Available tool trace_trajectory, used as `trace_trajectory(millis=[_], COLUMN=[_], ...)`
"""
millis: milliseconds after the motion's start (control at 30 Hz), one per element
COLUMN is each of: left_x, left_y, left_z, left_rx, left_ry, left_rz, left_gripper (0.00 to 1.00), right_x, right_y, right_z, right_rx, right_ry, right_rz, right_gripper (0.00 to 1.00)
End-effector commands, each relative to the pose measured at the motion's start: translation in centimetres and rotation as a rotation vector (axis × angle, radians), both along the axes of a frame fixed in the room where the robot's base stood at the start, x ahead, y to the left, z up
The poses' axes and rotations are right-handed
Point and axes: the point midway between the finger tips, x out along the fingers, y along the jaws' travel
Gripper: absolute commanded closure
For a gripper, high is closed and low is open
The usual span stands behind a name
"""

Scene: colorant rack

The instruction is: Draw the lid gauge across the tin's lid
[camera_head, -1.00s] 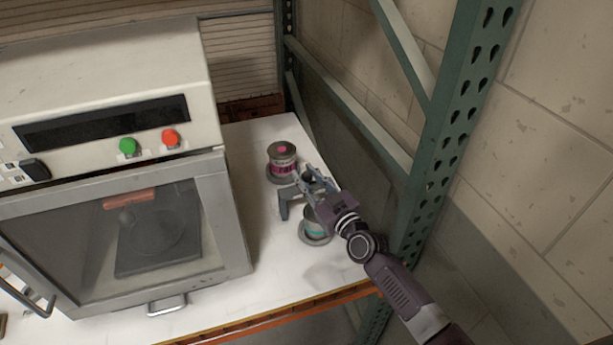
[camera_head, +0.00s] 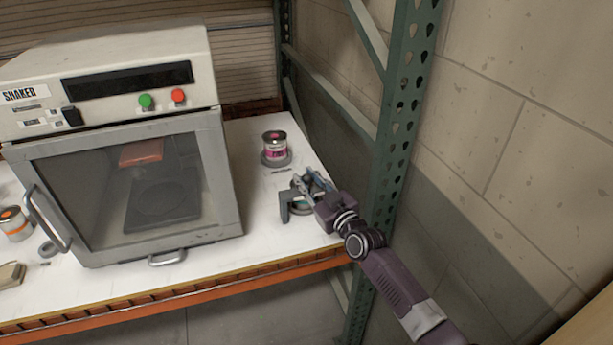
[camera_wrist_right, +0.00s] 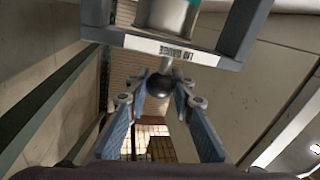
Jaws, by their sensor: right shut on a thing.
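The lid gauge (camera_head: 284,207) is a grey bracket with downturned legs; its white "LID GAUGE" label (camera_wrist_right: 174,50) shows in the right wrist view. My right gripper (camera_head: 310,184) is shut on its black ball knob, which sits between the fingers (camera_wrist_right: 160,92). In the head view, the gauge is at the tin with the teal band, which is mostly hidden behind the gauge and gripper. That tin (camera_wrist_right: 168,16) shows beyond the gauge in the wrist view; I cannot tell whether they touch. A tin with a pink label (camera_head: 274,149) stands farther back. My left gripper is out of view.
The shaker cabinet (camera_head: 120,150) fills the left of the white table (camera_head: 240,130). A green rack post (camera_head: 398,120) and block wall stand close on the right. An orange beam (camera_head: 190,299) edges the table front. A tin with an orange lid (camera_head: 14,222) stands far left.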

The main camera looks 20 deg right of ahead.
Motion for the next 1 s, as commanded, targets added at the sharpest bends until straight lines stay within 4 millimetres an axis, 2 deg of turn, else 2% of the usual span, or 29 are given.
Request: trace_trajectory(millis=[33, 267, 300, 433, 633, 767, 867, 1000], left_x=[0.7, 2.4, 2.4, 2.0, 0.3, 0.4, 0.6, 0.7], left_y=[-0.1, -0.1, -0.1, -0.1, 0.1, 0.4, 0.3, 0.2], left_z=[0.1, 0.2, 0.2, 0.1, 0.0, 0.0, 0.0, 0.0], left_rx=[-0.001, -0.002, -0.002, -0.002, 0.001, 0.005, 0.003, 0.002], left_ry=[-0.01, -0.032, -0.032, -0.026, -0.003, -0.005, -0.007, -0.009], left_rz=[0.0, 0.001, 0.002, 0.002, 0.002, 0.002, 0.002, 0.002], left_gripper=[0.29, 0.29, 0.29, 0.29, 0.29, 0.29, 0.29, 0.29], right_x=[0.1, 0.1, 0.1, 0.1, 0.1, -0.1, -0.8, -2.8], right_y=[-0.1, -0.1, -0.1, -0.1, -0.1, -0.1, -0.3, -0.7], right_z=[0.6, 0.6, 0.6, 0.5, 0.5, 0.4, 0.4, 0.3], right_rx=[0.004, 0.004, 0.004, 0.004, 0.003, 0.003, 0.004, 0.003], right_ry=[-0.011, -0.012, -0.012, -0.011, -0.01, -0.009, -0.009, -0.009], right_rz=[-0.003, -0.004, -0.004, -0.003, -0.003, -0.002, -0.002, -0.002], right_gripper=[1.0, 1.0, 0.74, 0.6, 0.6, 0.6, 0.6, 0.6])
